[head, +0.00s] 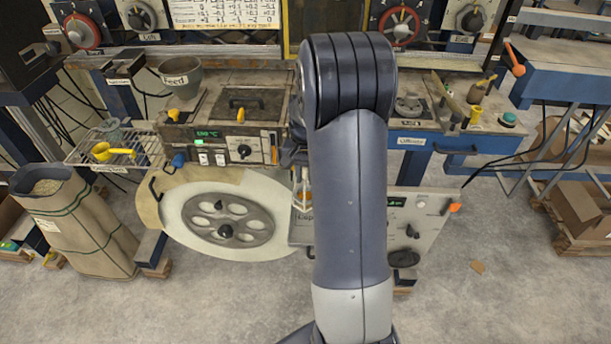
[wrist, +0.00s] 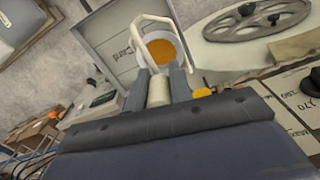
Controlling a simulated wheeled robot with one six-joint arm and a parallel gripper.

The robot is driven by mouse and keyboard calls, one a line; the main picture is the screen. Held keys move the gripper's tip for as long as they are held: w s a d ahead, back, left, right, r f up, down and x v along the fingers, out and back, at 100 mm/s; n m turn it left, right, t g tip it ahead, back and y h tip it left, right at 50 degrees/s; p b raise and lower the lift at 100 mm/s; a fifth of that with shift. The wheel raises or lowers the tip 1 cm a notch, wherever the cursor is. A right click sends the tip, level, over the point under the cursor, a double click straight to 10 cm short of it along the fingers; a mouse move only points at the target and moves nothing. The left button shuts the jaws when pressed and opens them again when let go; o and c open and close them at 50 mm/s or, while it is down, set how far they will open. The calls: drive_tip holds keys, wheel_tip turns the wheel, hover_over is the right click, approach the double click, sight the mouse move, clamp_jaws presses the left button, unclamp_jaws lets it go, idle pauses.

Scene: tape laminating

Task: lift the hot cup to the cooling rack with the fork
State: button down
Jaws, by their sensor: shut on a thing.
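My gripper (wrist: 159,84) is shut on the pale handle of the fork (wrist: 158,92) in the wrist view. The fork's white prongs (wrist: 146,27) reach ahead of the fingers in a loop shape. A round cup with orange contents (wrist: 163,50) shows between the prongs, in front of a grey labelled panel. I cannot tell whether the fork bears the cup or only surrounds it. In the head view my arm hides most of the gripper, and a bit of orange (head: 308,198) shows beside it. The wire rack (head: 80,155) stands at the left in the head view.
A pale round plate with a holed wheel (head: 226,220) lies between rack and arm. A paper sack (head: 75,225) stands at far left. A heater box with knobs (head: 228,143) is behind the plate.

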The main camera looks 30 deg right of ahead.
drive_tip(key=shift+r, duration=0.1)
drive_tip(key=s+a+r+p, duration=0.3)
drive_tip(key=s+r, duration=0.2)
drive_tip(key=r, duration=0.1)
drive_tip(key=shift+a, duration=0.2)
idle(1.0)
idle(0.3)
